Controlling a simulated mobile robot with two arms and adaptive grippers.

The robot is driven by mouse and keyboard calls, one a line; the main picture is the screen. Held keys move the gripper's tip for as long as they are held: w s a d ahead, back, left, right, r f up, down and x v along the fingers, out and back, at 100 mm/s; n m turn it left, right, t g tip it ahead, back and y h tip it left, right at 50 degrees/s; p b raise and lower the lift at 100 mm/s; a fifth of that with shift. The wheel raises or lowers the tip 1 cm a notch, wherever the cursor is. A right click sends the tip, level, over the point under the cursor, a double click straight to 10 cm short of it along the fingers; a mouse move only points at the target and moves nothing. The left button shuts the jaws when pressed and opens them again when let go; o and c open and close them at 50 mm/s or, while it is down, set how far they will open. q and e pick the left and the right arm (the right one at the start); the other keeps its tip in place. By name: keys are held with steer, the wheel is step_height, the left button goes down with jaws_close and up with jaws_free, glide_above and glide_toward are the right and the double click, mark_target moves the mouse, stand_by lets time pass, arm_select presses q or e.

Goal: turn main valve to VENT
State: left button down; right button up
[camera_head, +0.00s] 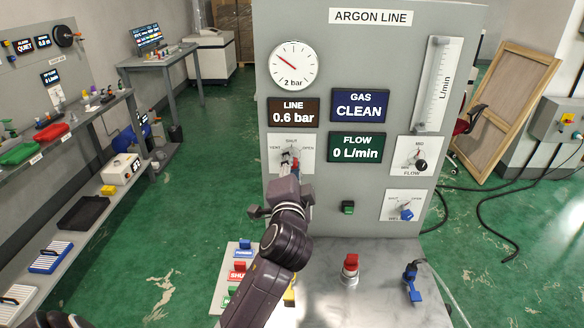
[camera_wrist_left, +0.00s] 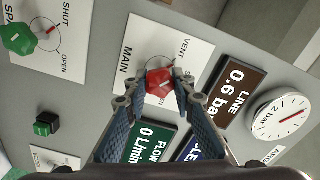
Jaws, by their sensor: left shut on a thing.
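The main valve is a red knob (camera_wrist_left: 159,83) on a white plate (camera_head: 305,145) on the grey ARGON LINE panel. The plate has VENT at left, SHUT at top and OPEN at right in the head view. My left gripper (camera_head: 290,163) reaches up to this plate and largely hides the knob there. In the left wrist view its two blue fingers (camera_wrist_left: 160,76) are shut on the red knob, one on each side. I cannot tell clearly which label the knob points to. My right gripper is not in view.
The gauge (camera_head: 293,65) reads low; the displays show LINE 0.6 bar (camera_head: 293,112), GAS CLEAN (camera_head: 359,105) and FLOW 0 L/min (camera_head: 356,147). A flow knob (camera_head: 421,165) and a blue valve (camera_head: 407,215) sit to the right. A red knob (camera_head: 350,268) stands on the ledge below.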

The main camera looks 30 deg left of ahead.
arm_select(q)
steer(key=shift+f+n, duration=0.2)
steer(key=shift+n, duration=0.8)
steer(key=shift+b, duration=0.3)
steer(key=c, duration=1.6)
jaws_free()
steer(key=shift+r, duration=0.15)
steer(key=shift+s, duration=0.1)
steer(key=v, duration=1.2)
